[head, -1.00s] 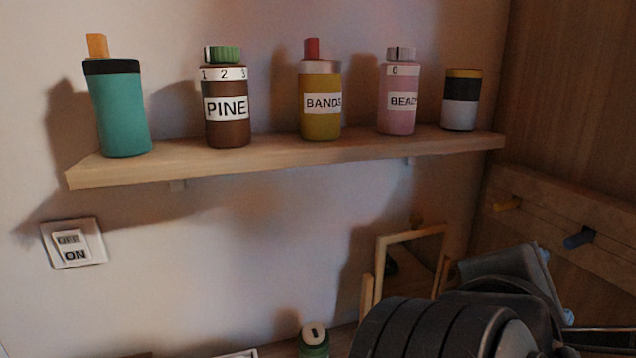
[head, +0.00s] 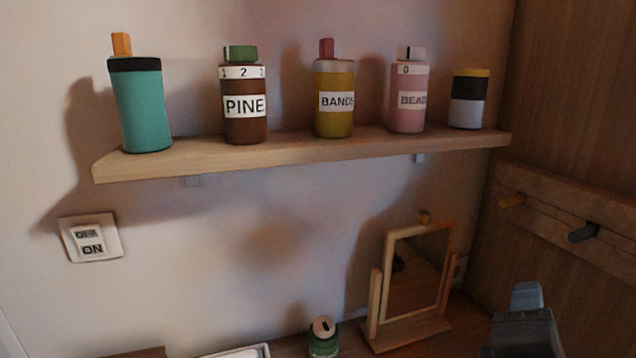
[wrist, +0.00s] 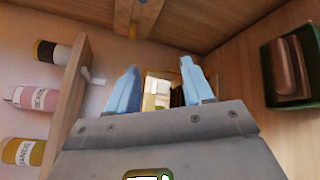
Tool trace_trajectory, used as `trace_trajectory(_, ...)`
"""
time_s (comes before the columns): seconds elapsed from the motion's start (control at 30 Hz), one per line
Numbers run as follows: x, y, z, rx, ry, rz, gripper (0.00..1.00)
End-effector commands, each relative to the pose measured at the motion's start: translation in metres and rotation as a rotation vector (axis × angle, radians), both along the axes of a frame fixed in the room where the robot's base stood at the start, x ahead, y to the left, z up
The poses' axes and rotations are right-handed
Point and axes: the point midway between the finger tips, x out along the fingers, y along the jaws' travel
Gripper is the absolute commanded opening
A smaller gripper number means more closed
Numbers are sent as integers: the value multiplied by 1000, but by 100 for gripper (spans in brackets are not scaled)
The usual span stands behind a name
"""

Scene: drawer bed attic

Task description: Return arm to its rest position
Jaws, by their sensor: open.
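My gripper (wrist: 158,88) shows in the wrist view with its two pale blue fingers apart and nothing between them. In the head view, part of my gripper (head: 526,298) shows at the lower right, in front of the wooden side wall. It is apart from the shelf (head: 300,155) and to the right of the small framed mirror (head: 417,270). In the wrist view the shelf (wrist: 72,105) lies left of the fingers.
The shelf holds a teal bottle (head: 141,105), a PINE jar (head: 244,105), a BANDS jar (head: 334,100), a pink jar (head: 407,98) and a banded canister (head: 469,100). Pegs (head: 583,233) stick out at right. A green bin (wrist: 292,70) is right in the wrist view.

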Motion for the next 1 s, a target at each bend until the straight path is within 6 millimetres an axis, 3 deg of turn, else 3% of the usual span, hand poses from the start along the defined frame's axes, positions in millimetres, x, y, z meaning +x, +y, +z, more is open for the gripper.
trace_trajectory(0.27,-33,-10,-81,227,-71,230,51)
trace_trajectory(0.47,-85,-6,-133,539,-97,335,51)
trace_trajectory(0.6,-131,0,-158,808,-124,351,51)
trace_trajectory(0.8,-203,10,-174,1235,-201,284,51)
trace_trajectory(1.0,-268,19,-165,1648,-355,135,51)
